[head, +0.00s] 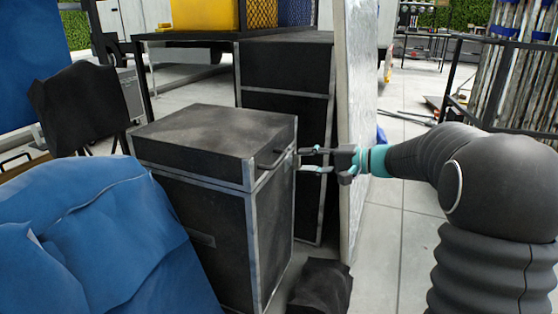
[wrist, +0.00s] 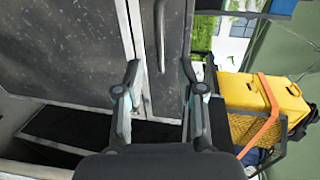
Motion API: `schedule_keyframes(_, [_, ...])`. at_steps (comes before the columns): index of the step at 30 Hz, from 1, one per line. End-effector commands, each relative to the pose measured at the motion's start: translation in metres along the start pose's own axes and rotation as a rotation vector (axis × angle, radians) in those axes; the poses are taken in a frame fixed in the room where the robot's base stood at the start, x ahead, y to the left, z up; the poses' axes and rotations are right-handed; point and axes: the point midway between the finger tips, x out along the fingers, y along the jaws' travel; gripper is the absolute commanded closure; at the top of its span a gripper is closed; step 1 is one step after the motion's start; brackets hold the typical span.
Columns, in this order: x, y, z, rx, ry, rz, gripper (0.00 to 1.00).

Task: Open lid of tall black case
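The tall black case (head: 215,235) with metal edges stands upright left of my gripper. Its lid (head: 215,135) lies flat and closed on top. A dark handle (head: 270,161) sticks out from the lid's right side; it also shows in the wrist view (wrist: 160,36), ahead of the space between my fingers. My gripper (head: 304,160) points left at this side, level with the lid's lower edge. Its fingers are apart with nothing between them, in the wrist view (wrist: 162,88) too. Whether a fingertip touches the case I cannot tell.
A pale upright panel (head: 357,130) stands close behind my gripper. A second black case (head: 285,68) stands behind the first. A blue tarp (head: 95,240) covers something at front left. Dark cloth (head: 320,285) lies low beside the case. Paving (head: 400,225) is clear right of the panel.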

Motion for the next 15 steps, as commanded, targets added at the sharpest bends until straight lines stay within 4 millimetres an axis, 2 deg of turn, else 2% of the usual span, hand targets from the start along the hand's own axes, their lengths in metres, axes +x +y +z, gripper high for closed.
schedule_keyframes(3, [0.024,-0.001,0.001,0.000,-0.003,0.000,0.61])
schedule_keyframes(9, [0.058,-0.001,0.001,-0.001,-0.003,0.001,0.61])
schedule_keyframes(15, [0.079,0.000,0.000,-0.001,0.000,0.001,0.61])
